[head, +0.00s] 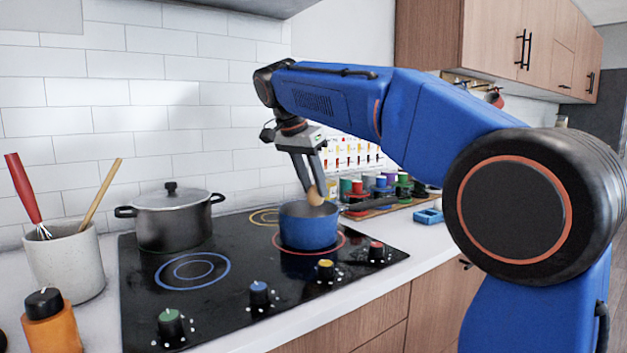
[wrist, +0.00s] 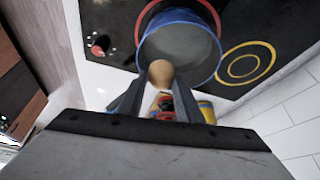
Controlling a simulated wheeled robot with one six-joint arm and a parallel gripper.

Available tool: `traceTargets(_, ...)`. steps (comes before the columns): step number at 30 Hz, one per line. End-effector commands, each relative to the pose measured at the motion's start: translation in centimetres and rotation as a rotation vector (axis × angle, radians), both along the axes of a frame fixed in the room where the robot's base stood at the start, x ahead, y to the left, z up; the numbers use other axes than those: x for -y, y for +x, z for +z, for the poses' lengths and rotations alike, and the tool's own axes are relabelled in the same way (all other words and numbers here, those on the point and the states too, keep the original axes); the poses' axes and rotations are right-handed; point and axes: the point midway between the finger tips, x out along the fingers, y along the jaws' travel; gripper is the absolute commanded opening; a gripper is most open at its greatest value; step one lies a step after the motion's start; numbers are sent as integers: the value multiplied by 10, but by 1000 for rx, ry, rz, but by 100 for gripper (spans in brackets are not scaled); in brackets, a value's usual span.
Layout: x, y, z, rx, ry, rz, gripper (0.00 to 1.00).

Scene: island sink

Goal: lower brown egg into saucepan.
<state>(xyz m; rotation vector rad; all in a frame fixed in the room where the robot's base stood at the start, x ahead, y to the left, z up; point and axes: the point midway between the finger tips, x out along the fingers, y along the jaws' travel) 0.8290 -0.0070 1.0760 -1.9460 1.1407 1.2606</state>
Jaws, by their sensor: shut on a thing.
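The brown egg (head: 315,196) is between the fingertips of my gripper (head: 310,190), which is shut on it. In the head view the egg is just above the rim of the blue saucepan (head: 308,228), toward the pan's right side. In the wrist view the egg (wrist: 161,73) shows between the two fingers (wrist: 150,95), at the near edge of the saucepan's opening (wrist: 180,52). I cannot tell how far the egg is above the pan's floor.
A lidded dark pot (head: 170,222) stands at the back left of the black cooktop (head: 215,300). A utensil crock (head: 65,262) and an orange bottle (head: 50,325) stand at the left. Several colored jars (head: 382,188) stand behind the saucepan handle. Knobs line the cooktop's front.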

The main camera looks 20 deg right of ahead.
Motion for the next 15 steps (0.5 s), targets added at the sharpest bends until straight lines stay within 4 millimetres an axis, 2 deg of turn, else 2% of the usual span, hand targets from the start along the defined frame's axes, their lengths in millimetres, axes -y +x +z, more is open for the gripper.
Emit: traceTargets(15, 0, -1, -21, -1, -1, 1, 24)
